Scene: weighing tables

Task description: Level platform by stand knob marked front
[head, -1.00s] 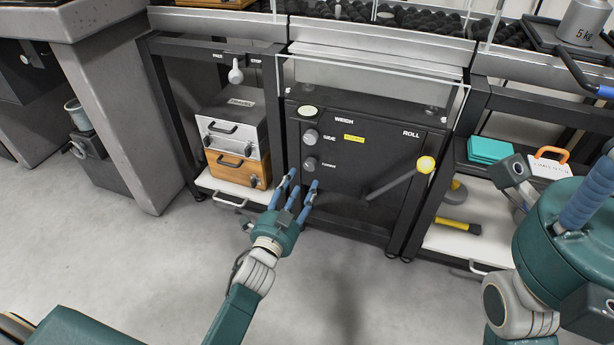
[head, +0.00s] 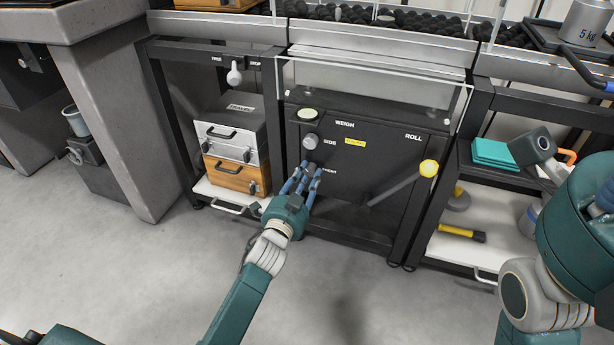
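The black stand cabinet (head: 376,150) is in the middle of the head view, under the platform (head: 380,75) with its clear guard. A grey knob labelled SIDE (head: 310,141) shows on its left part. Below it is the FRONT label (head: 329,171); the knob beside this label is hidden behind my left fingers. My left gripper (head: 309,170) reaches up from below, its blue fingertips at the FRONT knob's place. I cannot tell whether they touch or close on it. My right gripper (head: 548,165) is partly in view at the right, its fingers unclear.
Silver and orange cases (head: 232,145) sit on the left shelf. Teal boxes (head: 495,152) and a yellow-handled tool (head: 462,233) are on the right.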

